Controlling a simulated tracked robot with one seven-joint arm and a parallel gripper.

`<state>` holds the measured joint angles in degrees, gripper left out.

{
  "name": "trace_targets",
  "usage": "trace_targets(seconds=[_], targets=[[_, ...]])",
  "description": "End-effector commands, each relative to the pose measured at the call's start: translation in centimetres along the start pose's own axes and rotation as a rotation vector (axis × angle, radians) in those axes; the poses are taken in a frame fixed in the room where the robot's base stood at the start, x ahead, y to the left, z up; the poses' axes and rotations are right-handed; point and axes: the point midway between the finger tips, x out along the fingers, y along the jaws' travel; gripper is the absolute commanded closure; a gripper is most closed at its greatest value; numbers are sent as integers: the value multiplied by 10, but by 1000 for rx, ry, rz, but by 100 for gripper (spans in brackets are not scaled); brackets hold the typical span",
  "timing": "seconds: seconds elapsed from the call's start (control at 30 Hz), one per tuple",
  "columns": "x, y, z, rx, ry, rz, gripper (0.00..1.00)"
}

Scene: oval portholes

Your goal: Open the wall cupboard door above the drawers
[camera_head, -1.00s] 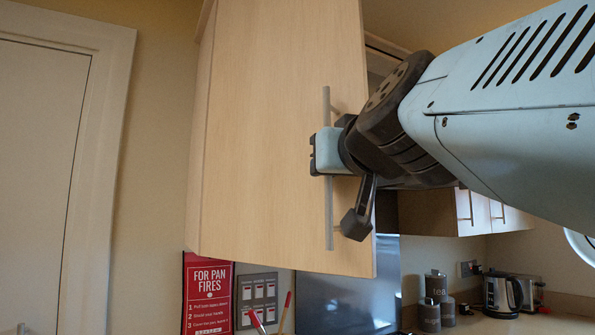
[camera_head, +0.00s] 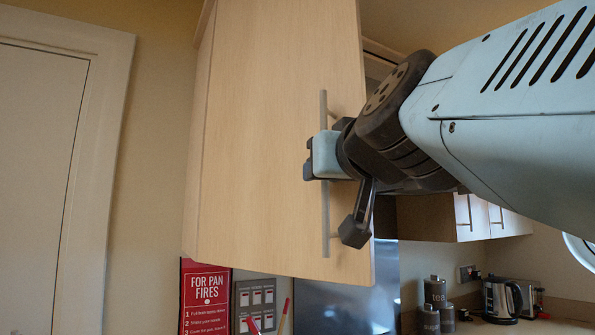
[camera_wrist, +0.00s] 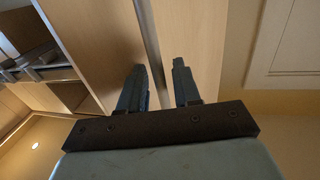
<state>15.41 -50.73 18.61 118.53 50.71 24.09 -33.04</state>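The pale wood cupboard door (camera_head: 265,130) fills the middle of the head view. Its right edge seems to stand out from the cupboard, with a darker recess behind it; how far is hard to tell. A long upright grey bar handle (camera_head: 325,240) is near that edge. My gripper (camera_head: 308,158) is at the handle's middle, its body covering part of the bar; the fingers are largely hidden there. In the wrist view my gripper (camera_wrist: 160,80) has its two fingers apart, with the handle (camera_wrist: 151,45) between them and small gaps visible. The drawers are not in view.
A red fire sign (camera_head: 206,290) and a switch panel (camera_head: 255,298) are on the wall below. A kettle (camera_head: 502,298) and canisters (camera_head: 435,292) stand at the lower right. Another wall cupboard (camera_head: 480,217) hangs behind my arm. A white door (camera_head: 35,180) is at left.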

Motion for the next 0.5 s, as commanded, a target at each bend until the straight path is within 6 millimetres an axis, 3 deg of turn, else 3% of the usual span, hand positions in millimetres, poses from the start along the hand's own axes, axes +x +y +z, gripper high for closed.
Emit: trace_targets(seconds=[0.27, 0.5], targets=[[-20, -1, -1, -1, 3, -1, 68], [-65, -2, 0, -1, 4, -2, 68]])
